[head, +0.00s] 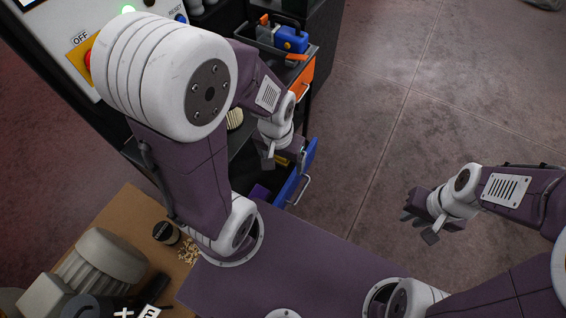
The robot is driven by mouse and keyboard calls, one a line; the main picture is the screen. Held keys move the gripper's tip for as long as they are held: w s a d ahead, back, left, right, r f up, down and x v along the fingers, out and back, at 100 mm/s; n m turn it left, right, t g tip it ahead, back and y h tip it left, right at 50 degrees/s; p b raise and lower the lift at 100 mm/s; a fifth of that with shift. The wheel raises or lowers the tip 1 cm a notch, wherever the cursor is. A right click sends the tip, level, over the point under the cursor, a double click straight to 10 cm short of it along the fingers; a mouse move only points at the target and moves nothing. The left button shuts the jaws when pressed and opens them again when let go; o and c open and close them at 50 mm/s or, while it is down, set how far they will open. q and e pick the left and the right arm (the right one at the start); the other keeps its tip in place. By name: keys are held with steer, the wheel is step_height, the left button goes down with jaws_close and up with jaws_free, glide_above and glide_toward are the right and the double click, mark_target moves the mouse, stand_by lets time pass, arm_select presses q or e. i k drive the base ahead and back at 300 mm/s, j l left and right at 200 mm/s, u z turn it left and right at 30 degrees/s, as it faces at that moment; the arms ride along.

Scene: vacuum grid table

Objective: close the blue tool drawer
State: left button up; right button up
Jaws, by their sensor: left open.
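The blue tool drawer (308,156) is in the upper middle of the head view, low in the dark cabinet. It stands pulled out, with a metal handle (300,190) on its front and some dark and yellow items partly visible inside. My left gripper (282,158) is open and appears over the drawer's inner part, near the cabinet; I cannot tell whether it touches the drawer. My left arm hides part of the cabinet and drawer. My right gripper (420,224) is open and empty, over bare floor to the right, well apart from the drawer.
An orange drawer (301,88) is above the blue one, with a tool tray (270,38) on top. A control panel with an OFF button (84,62) is at upper left. A brown board (125,215) holds a motor (100,262) and a black jar (166,232). Floor is clear at right.

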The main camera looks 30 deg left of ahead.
mark_target(244, 173)
steer(key=k+u, duration=0.15)
steer(key=u, duration=0.75)
steer(key=k+u, duration=0.15)
